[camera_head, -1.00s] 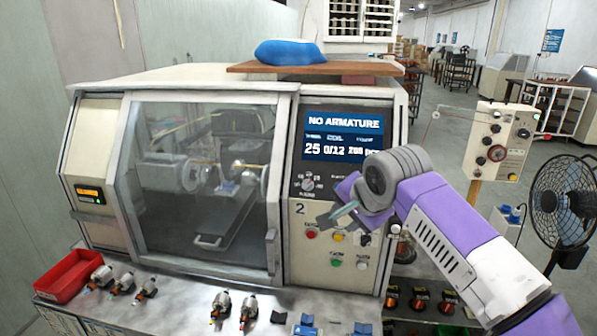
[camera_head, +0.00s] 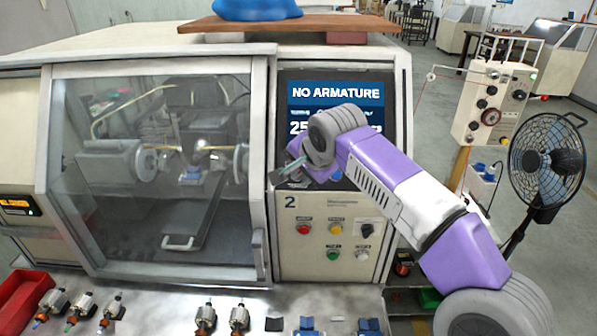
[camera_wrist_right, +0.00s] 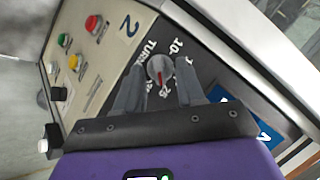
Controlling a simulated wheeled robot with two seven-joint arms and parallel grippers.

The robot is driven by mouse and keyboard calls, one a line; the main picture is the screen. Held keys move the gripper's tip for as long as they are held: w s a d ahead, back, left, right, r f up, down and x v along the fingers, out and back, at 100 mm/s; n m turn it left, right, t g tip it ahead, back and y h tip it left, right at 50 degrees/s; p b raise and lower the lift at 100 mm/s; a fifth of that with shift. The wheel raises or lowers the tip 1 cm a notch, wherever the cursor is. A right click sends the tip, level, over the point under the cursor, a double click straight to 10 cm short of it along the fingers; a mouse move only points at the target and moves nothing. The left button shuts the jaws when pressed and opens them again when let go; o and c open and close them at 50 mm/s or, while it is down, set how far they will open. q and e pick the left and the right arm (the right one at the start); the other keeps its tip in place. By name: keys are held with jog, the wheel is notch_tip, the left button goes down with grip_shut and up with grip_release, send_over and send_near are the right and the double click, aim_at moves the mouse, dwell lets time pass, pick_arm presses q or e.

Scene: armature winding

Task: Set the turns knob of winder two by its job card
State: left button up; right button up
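Winder two (camera_head: 290,203) carries the number 2 on its front panel. Its screen (camera_head: 337,92) reads NO ARMATURE, with a 25 below partly hidden by my arm. The turns knob (camera_wrist_right: 160,68) is a small grey dial with a red pointer, and its printed scale is partly hidden. My right gripper (camera_wrist_right: 159,82) is open, one finger on each side of the knob; contact cannot be told. In the head view my right gripper (camera_head: 287,170) is in front of the panel and hides the knob. I cannot make out a job card. My left gripper is not in view.
Coloured buttons (camera_head: 335,228) and a black switch (camera_head: 367,230) sit below the knob area. A fan (camera_head: 548,160) and a control box (camera_head: 490,105) stand at the right.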

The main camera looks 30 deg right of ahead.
jog(key=shift+w+f, duration=0.2)
jog(key=shift+f, duration=0.05)
jog(key=shift+s, duration=0.1)
jog(key=shift+c, duration=0.3)
